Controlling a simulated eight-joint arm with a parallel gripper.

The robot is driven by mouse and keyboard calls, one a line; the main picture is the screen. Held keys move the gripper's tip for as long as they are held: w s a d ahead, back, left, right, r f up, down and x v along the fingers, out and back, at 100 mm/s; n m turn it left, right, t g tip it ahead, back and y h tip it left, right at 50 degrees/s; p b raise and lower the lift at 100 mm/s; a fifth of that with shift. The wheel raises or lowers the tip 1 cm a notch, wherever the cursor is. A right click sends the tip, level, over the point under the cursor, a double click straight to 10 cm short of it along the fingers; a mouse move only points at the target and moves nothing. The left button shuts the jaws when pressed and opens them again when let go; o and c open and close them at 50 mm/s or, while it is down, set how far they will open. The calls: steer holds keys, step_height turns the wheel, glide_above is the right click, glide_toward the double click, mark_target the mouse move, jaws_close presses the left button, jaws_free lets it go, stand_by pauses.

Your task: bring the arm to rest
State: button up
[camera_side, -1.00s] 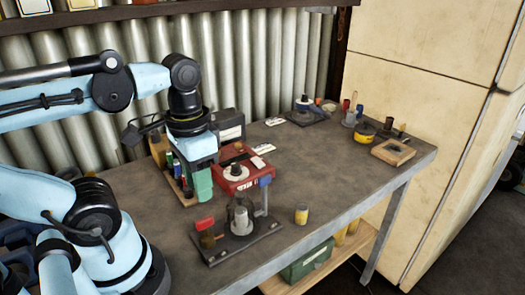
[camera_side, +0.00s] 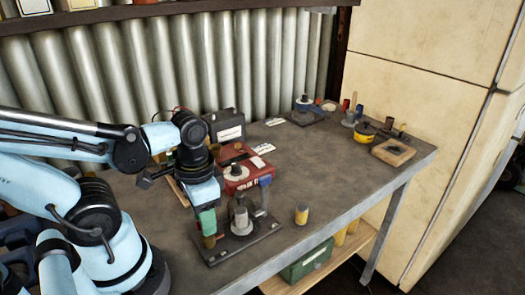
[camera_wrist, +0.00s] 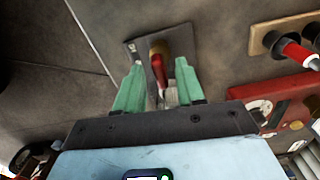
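My gripper (camera_side: 208,221) has green fingers that point down over the left end of a dark fixture plate (camera_side: 262,241) on the bench. In the wrist view, my gripper (camera_wrist: 159,80) is open, its two green fingers apart. A red-handled piece with a brown wooden part (camera_wrist: 159,50) shows beyond and between the fingertips, over the plate (camera_wrist: 182,45). I cannot tell whether a finger touches it. In the side view the fingers hide its red part; some brown (camera_side: 209,241) shows below them. A grey cylinder (camera_side: 241,218) stands on the plate to the right.
A red box (camera_side: 240,178) and a dark case (camera_side: 226,127) stand behind my gripper. A yellow cylinder (camera_side: 302,214) stands right of the plate. A yellow tape roll (camera_side: 364,133) and wooden tray (camera_side: 393,152) lie at the right end. The bench middle (camera_side: 325,165) is clear.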

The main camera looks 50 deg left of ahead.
steer(key=shift+r+m, duration=0.1)
steer(key=shift+m, duration=0.3)
step_height(320, 180, up, 12)
stand_by(0.5)
stand_by(0.3)
steer(key=shift+f, duration=6)
steer(key=shift+r, duration=0.15)
